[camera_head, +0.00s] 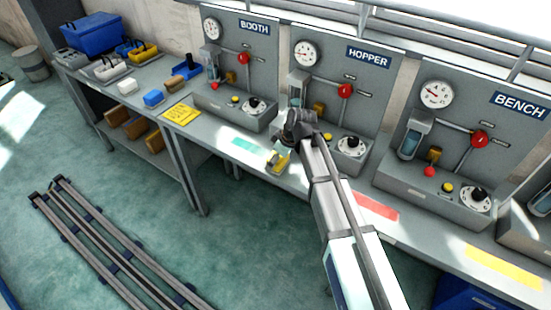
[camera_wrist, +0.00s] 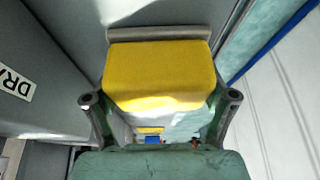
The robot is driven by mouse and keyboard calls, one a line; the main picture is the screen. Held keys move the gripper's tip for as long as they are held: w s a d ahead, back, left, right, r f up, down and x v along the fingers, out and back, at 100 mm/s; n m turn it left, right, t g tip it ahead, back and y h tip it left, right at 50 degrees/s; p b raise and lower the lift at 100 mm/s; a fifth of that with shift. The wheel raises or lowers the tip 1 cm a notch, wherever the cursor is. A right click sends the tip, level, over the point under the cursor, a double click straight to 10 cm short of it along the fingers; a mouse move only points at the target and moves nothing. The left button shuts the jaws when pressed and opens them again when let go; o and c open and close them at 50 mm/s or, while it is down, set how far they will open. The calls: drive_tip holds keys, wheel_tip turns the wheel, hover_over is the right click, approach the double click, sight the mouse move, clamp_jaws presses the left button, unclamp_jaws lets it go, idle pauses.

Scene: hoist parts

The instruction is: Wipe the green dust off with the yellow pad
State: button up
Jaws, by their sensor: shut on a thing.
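The green dust (camera_head: 250,145) is a flat pale green patch on the bench top in front of the booth and hopper panels. My gripper (camera_head: 277,157) is just right of it, low over the bench in front of the hopper panel. It is shut on the yellow pad (camera_wrist: 160,75), a yellow block with a grey strip along one edge, held between both fingers in the wrist view. In the head view the pad is small and partly covered by my gripper. I cannot tell whether it touches the bench.
Booth, hopper and bench panels (camera_head: 437,95) with gauges, red knobs and dials stand along the back. A red patch (camera_head: 377,207) and a yellow patch (camera_head: 503,266) lie further right.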

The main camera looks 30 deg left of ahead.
sight(256, 156)
drive_tip(key=a, duration=0.7)
drive_tip(key=shift+w+a+f, duration=0.15)
drive_tip(key=shift+w, duration=0.25)
drive_tip(key=shift+w+a, duration=0.25)
drive_tip(key=shift+a, duration=2.2)
drive_tip(key=shift+w+a, duration=0.3)
drive_tip(key=shift+a, duration=2.2)
drive_tip(key=shift+w+a, duration=0.25)
drive_tip(key=shift+a, duration=2.2)
drive_tip(key=shift+r, duration=0.2)
drive_tip(key=shift+s+d+f+b, duration=0.1)
drive_tip(key=shift+s+d+b, duration=0.05)
drive_tip(key=shift+d, duration=1.25)
drive_tip(key=shift+s+d+f+b, duration=0.1)
drive_tip(key=shift+s+d, duration=0.1)
drive_tip(key=shift+d, duration=1.25)
drive_tip(key=shift+s+d+b, duration=0.15)
drive_tip(key=shift+d, duration=1.25)
drive_tip(key=d, duration=0.6)
drive_tip(key=shift+s+d+r, duration=0.1)
drive_tip(key=shift+s+d, duration=0.2)
drive_tip(key=shift+s, duration=0.05)
drive_tip(key=shift+s+d, duration=0.2)
drive_tip(key=shift+d, duration=1.65)
drive_tip(key=shift+s+d, duration=0.2)
drive_tip(key=shift+d, duration=1.6)
drive_tip(key=shift+f, duration=0.2)
drive_tip(key=shift+a, duration=0.1)
